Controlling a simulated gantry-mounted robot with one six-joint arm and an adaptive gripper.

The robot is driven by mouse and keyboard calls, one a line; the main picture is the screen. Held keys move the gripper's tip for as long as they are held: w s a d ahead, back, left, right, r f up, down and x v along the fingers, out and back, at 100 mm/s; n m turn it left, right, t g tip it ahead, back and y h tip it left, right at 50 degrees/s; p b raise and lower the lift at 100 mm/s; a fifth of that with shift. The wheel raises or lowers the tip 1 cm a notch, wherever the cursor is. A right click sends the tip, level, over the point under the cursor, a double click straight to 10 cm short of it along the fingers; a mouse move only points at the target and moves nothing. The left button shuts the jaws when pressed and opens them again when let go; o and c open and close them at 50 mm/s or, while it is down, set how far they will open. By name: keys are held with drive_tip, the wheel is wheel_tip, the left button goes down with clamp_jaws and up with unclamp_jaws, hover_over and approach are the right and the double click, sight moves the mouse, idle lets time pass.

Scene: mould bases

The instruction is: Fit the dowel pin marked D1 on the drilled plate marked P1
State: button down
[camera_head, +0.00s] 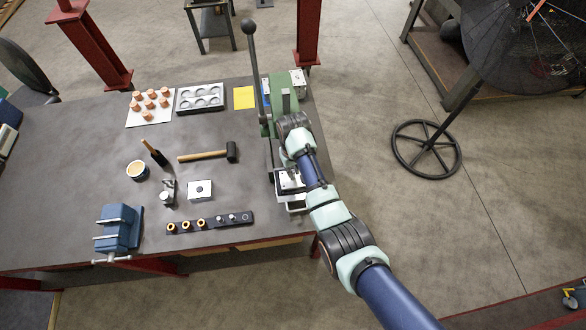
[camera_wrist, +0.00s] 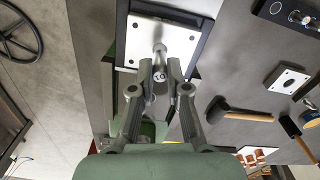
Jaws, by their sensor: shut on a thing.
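My gripper (camera_wrist: 159,74) is shut on a metal dowel pin (camera_wrist: 159,56), with a fingertip on either side of it. The pin's near end bears a mark that looks like D1 turned over. The pin lies over a pale drilled plate (camera_wrist: 138,42) with dark holes near its corners; whether its far end touches the plate or sits in a hole I cannot tell. In the head view this plate (camera_head: 290,181) lies at the bench's right edge, partly behind my arm. No P1 mark is readable. The pin cannot be made out in the head view.
A green press (camera_head: 285,100) with a tall lever (camera_head: 255,70) stands close behind my arm. A second drilled plate (camera_head: 200,190), a dark strip (camera_head: 210,222) with bushings and pins, a mallet (camera_head: 205,155) and a blue vise (camera_head: 118,228) lie left of it.

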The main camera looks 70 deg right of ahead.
drive_tip(key=shift+f+b, duration=0.45)
drive_tip(key=shift+f, duration=0.4)
idle(0.3)
drive_tip(key=c, duration=1.1)
unclamp_jaws()
wheel_tip(320, 180, up, 8)
drive_tip(key=shift+f, duration=0.2)
